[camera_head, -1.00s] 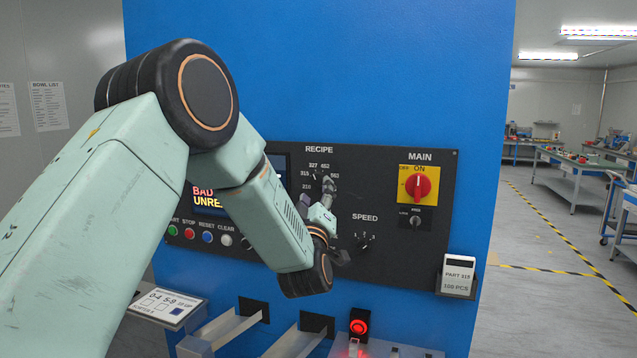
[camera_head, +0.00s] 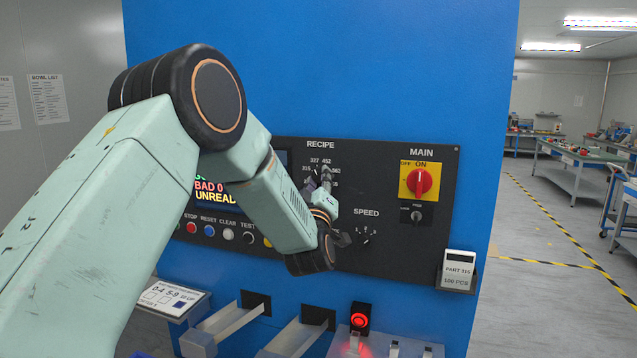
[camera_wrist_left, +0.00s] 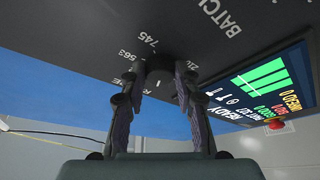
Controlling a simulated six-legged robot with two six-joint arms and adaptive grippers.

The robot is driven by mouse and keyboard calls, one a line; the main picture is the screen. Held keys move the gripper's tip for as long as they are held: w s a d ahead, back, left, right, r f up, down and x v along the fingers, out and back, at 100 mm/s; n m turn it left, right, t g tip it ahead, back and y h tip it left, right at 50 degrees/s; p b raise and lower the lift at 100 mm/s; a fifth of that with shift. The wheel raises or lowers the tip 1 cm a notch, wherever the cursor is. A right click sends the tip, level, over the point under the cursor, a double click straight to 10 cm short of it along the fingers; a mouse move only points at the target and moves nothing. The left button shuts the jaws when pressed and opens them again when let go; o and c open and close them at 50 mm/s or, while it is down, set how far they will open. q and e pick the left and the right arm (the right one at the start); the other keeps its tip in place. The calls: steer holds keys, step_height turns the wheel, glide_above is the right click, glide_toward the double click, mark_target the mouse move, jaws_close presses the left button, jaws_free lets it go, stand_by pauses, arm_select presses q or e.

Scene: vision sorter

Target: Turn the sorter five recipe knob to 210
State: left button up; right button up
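The recipe dial (camera_head: 323,163) is on the black control panel, and my left gripper (camera_head: 320,180) covers most of it in the head view. In the left wrist view the dark recipe knob (camera_wrist_left: 160,64) lies between the fingertips of my left gripper (camera_wrist_left: 160,76), one finger on each side. Printed numbers 563 and 745 show beside the knob, and another starting with 2 is partly hidden by a finger. I cannot tell whether the fingers touch the knob. The knob's pointer is hidden. My right gripper is not in view.
The speed knob (camera_head: 366,240) is just below right of my gripper. A red main switch (camera_head: 421,183) sits farther right. A lit display (camera_wrist_left: 262,83) and several push buttons are left of the dial. Chutes (camera_head: 232,325) stick out below.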

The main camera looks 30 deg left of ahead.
arm_select(q)
steer(key=shift+s+d, duration=0.1)
steer(key=shift+c, duration=0.7)
jaws_close()
